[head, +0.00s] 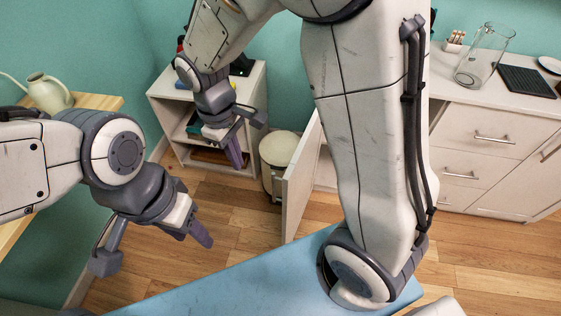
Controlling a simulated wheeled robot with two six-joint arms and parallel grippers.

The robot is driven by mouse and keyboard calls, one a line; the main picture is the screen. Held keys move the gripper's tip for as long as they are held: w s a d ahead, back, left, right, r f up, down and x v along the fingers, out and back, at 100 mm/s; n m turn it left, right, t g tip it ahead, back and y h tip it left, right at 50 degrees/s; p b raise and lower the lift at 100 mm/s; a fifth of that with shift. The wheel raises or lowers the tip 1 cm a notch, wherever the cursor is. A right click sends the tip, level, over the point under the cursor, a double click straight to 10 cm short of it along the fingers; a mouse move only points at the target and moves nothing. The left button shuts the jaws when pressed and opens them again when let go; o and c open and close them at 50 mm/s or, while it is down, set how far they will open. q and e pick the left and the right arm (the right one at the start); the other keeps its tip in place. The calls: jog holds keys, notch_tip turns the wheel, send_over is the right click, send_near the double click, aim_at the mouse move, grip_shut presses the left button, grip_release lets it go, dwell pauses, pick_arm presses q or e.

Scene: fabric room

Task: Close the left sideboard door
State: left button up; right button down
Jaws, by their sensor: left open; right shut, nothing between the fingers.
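The white sideboard (495,103) stands at the right. Its left door (299,184) is open and swung out towards me, its lower edge above the wooden floor. My large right arm hides much of the sideboard's left part and opening. My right gripper (238,160) is shut and empty, left of the door and apart from it, in front of the shelf. My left gripper (203,236) is open and empty, lower and further left of the door, not touching it.
A cream bin (277,150) stands just behind the door. A white shelf (162,90) is at the back left. A blue board (250,284) lies across the front. A watering can (48,93) and glass jug (484,56) stand on surfaces at either side.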

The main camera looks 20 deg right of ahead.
jog(key=w+d+f+g+h, duration=0.1)
jog(key=w+d+f, duration=0.75)
jog(key=f, duration=0.25)
jog(key=s+d+f, duration=0.4)
jog(key=f, duration=0.5)
jog(key=shift+s+d+f+n, duration=0.15)
jog(key=shift+f+n, duration=0.25)
